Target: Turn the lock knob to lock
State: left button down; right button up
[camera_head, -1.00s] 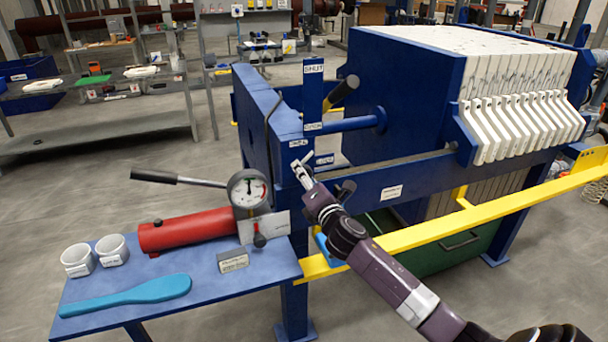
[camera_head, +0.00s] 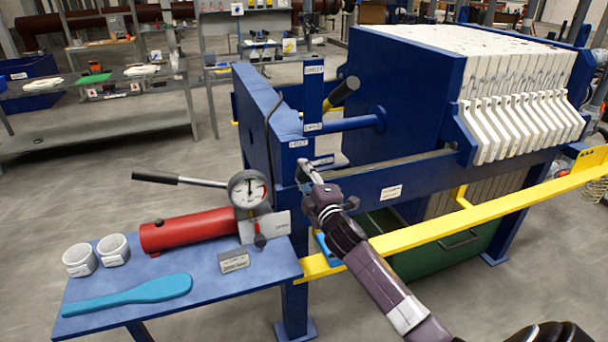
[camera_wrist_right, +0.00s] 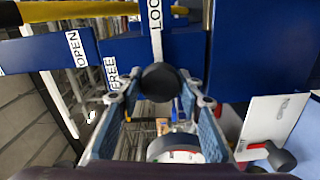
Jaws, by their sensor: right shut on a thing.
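The lock knob (camera_wrist_right: 160,82) is a dark round knob on the blue press frame, between my right fingers in the right wrist view. A thin light bar runs from it to a white label reading "LOC" (camera_wrist_right: 155,14), partly cut off by the picture edge. Labels "FREE" (camera_wrist_right: 110,73) and "OPEN" (camera_wrist_right: 76,48) are to the left. My right gripper (camera_wrist_right: 161,90) is shut on the knob. My left gripper is not in view.
A pressure gauge (camera_head: 248,189) and red cylinder (camera_head: 188,231) stand left of my gripper on a blue side table (camera_head: 215,279). A yellow rail (camera_head: 470,220) runs below and right. A black-handled lever (camera_head: 345,90) juts out above.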

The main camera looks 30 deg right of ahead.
jog(key=shift+m, duration=0.3)
jog(key=o, duration=1.2)
jog(key=v, duration=1.2)
jog(key=shift+d+f, duration=0.1)
